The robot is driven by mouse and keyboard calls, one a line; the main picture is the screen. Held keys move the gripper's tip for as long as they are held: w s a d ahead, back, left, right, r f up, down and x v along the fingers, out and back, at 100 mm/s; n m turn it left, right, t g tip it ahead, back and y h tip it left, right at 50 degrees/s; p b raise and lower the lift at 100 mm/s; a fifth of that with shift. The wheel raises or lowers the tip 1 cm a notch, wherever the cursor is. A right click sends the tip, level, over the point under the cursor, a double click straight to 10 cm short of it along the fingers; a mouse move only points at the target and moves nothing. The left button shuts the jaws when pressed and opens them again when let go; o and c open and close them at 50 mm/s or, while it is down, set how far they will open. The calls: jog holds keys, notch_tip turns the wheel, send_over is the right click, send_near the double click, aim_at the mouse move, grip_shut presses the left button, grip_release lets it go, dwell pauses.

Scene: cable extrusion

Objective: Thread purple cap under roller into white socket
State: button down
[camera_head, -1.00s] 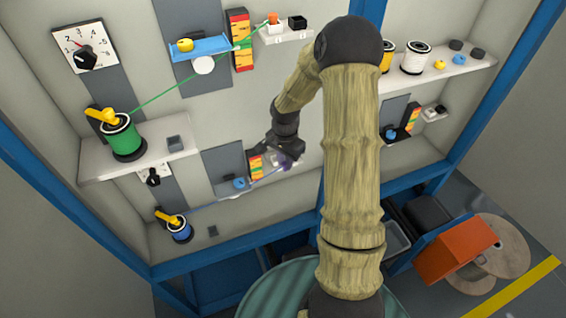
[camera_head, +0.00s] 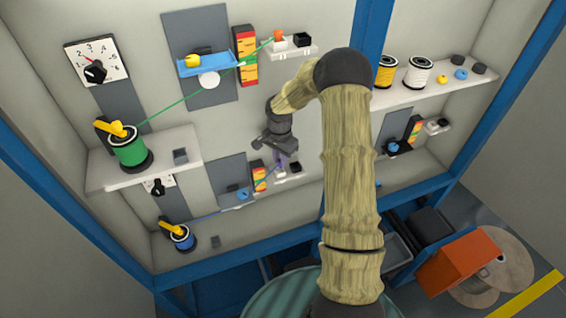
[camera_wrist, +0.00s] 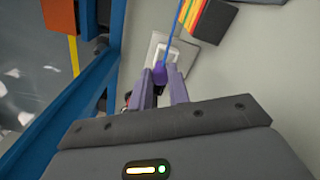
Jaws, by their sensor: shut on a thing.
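The purple cap (camera_wrist: 160,73) is held between the fingertips of my gripper (camera_wrist: 162,88); it is small in the head view (camera_head: 280,162). In the wrist view it is right by the white socket (camera_wrist: 172,53), and I cannot tell whether it is inside or just in front. In the head view my gripper (camera_head: 281,157) is just above the socket (camera_head: 281,176). The blue cable (camera_wrist: 179,25) runs from the cap side past the striped block. In the head view it leaves the blue spool (camera_head: 180,238) toward the small roller (camera_head: 242,195); its exact path there is unclear.
The striped block (camera_head: 259,176) stands left of the socket, and a black socket (camera_head: 295,167) sits at its right. Above is another station with a green spool (camera_head: 128,150) and a taut green cable (camera_head: 188,98). A blue frame post (camera_head: 366,35) stands to the right.

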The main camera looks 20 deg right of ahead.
jog(key=shift+w, duration=0.45)
jog(key=shift+s+f+b, duration=0.15)
jog(key=shift+f+b, duration=0.75)
jog(key=shift+f, duration=0.05)
jog(key=shift+f+b, duration=0.5)
jog(key=shift+f, duration=0.2)
